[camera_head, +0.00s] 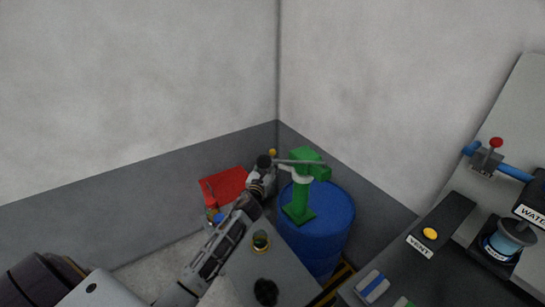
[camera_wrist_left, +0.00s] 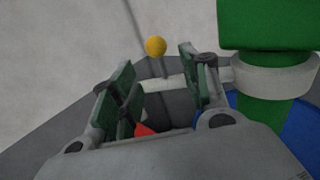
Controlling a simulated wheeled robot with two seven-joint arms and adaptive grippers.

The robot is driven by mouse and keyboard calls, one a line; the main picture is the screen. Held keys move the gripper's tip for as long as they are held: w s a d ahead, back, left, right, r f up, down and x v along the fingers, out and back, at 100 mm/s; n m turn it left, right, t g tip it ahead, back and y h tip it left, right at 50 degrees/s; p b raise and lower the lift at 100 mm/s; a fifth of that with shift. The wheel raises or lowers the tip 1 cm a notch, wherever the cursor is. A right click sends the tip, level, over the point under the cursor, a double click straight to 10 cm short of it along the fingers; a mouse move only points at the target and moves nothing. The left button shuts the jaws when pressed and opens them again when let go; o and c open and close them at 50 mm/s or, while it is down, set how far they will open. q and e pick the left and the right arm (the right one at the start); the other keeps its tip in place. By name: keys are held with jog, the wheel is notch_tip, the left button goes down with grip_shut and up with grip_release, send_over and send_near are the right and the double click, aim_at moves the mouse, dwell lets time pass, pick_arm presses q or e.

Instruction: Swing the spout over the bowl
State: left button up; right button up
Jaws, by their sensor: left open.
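A green pump-like post (camera_head: 299,200) stands on a blue barrel (camera_head: 325,222) in the corner. A pale collar (camera_wrist_left: 268,78) rings the post, and a pale pipe, apparently the spout (camera_wrist_left: 223,76), runs left from it. A yellow knob (camera_wrist_left: 156,46) on a thin stem rises by the pipe; it also shows in the head view (camera_head: 272,152). My left gripper (camera_head: 265,171) is open at the pipe, left of the post. In the left wrist view the knob's stem stands between its spread fingers (camera_wrist_left: 158,65); contact cannot be told. I cannot make out a bowl. My right gripper is out of view.
A red box (camera_head: 218,188) stands behind my left arm. A dark bench at right carries a yellow button (camera_head: 430,234) by a VENT label, a spool-like blue part (camera_head: 508,238) and a blue pipe with a red-knobbed valve (camera_head: 495,143). Walls close off the back.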

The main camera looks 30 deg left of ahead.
pick_arm(q)
jog(key=shift+w+a, duration=0.2)
jog(key=shift+w, duration=0.95)
jog(key=shift+w+a, duration=0.2)
jog(key=shift+w, duration=0.9)
jog(key=shift+w+a, duration=0.2)
jog(key=shift+w, duration=0.95)
grip_shut()
